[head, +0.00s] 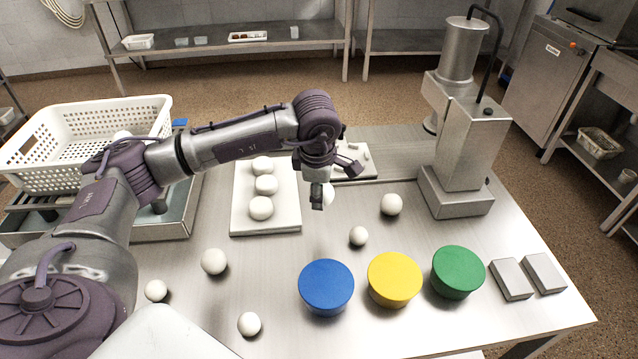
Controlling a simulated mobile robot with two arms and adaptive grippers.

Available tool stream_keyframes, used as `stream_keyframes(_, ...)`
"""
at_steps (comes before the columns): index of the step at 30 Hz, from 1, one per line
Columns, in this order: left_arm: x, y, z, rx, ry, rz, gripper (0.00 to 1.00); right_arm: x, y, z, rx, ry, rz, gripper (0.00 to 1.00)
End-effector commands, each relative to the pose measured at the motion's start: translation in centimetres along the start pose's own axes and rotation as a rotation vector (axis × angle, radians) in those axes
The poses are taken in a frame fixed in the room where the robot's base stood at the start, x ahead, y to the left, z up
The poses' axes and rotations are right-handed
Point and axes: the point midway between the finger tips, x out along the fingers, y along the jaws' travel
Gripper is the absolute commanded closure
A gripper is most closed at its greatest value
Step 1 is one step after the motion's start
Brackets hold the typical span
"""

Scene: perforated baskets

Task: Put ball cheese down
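My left gripper (330,186) hangs over the middle of the steel table, pointing down. A white cheese ball (329,194) shows beside its near finger and is partly hidden by it. I cannot tell whether the fingers grip this ball or whether it touches the table. A white board (239,222) left of the gripper carries a row of 3 white cheese balls (266,185). Loose balls lie on the table, one right of the gripper (391,204), a smaller one nearer (358,236), and several at the front left (214,261). My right gripper is not in view.
Blue (326,286), yellow (395,278) and green (458,271) round tubs line the front, with 2 grey blocks (511,279) to their right. A tall steel machine (462,150) stands at back right. A white perforated basket (45,155) sits at left. A small tray (352,175) lies behind the gripper.

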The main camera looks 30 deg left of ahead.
Motion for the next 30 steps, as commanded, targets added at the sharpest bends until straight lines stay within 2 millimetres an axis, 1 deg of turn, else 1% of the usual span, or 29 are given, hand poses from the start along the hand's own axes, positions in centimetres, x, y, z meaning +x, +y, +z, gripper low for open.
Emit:
stream_keyframes(1,0.8,1.0,0.3,-0.003,0.001,-0.004,0.82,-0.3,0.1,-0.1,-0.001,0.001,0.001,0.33)
stream_keyframes(6,4.0,4.2,1.2,-0.003,0.001,-0.002,0.82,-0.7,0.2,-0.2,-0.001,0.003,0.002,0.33)
stream_keyframes(9,5.4,5.6,1.6,-0.003,0.000,-0.002,0.82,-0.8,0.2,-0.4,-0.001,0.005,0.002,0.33)
stream_keyframes(12,6.2,6.5,1.9,-0.001,0.000,0.000,0.82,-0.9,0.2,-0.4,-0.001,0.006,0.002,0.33)
stream_keyframes(17,7.0,6.8,1.9,0.001,0.001,-0.001,0.82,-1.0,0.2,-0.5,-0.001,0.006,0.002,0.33)
stream_keyframes(20,8.1,6.5,1.9,0.000,0.001,-0.003,0.82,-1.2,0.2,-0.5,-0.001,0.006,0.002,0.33)
stream_keyframes(25,10.4,5.9,1.9,0.000,0.001,-0.003,0.82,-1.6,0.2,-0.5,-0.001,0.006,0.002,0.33)
stream_keyframes(30,10.6,6.0,1.9,0.001,0.000,0.000,0.82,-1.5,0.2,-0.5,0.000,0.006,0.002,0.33)
